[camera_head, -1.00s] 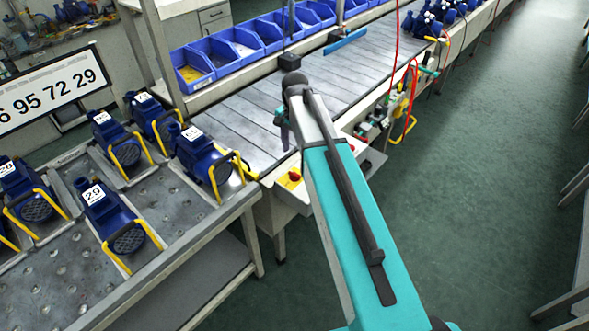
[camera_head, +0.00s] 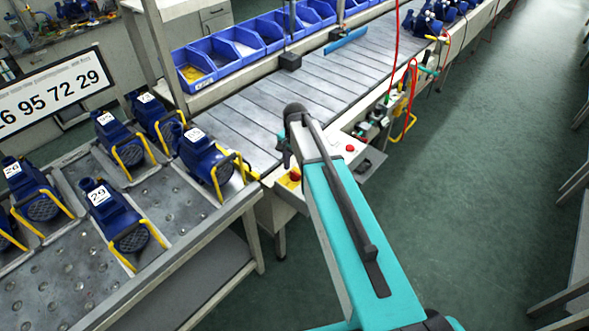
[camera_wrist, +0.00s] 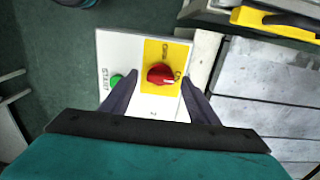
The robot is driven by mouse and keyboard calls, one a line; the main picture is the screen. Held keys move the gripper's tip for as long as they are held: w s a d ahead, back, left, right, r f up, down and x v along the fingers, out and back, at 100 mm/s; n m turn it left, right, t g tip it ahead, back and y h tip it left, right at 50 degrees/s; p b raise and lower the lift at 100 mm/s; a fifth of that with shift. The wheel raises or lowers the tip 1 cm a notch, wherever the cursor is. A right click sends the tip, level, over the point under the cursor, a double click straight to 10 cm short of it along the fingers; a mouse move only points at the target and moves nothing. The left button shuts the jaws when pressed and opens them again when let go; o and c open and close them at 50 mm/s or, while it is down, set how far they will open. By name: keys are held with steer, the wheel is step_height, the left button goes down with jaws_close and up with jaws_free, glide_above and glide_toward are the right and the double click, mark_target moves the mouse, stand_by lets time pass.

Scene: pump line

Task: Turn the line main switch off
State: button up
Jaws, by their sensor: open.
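The line main switch (camera_wrist: 161,75) is a red rotary knob on a yellow plate, on a white panel (camera_wrist: 117,47) in the wrist view. Its pale mark points right, toward small lettering that looks like ON; more lettering stands above the knob. My gripper (camera_wrist: 158,77) is open, its dark fingertips on the left and right of the knob. I cannot tell whether they touch it. In the head view the red knob (camera_head: 295,174) shows on the box at the conveyor's near end, beside my arm, which hides part of the box.
A green START button (camera_wrist: 116,80) sits close by the left finger. Blue pumps with yellow handles (camera_head: 117,214) stand on the table at left. The conveyor (camera_head: 237,119) runs away to the upper right, with a red button (camera_head: 350,148) beside it.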

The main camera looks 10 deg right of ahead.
steer(key=shift+f, duration=0.5)
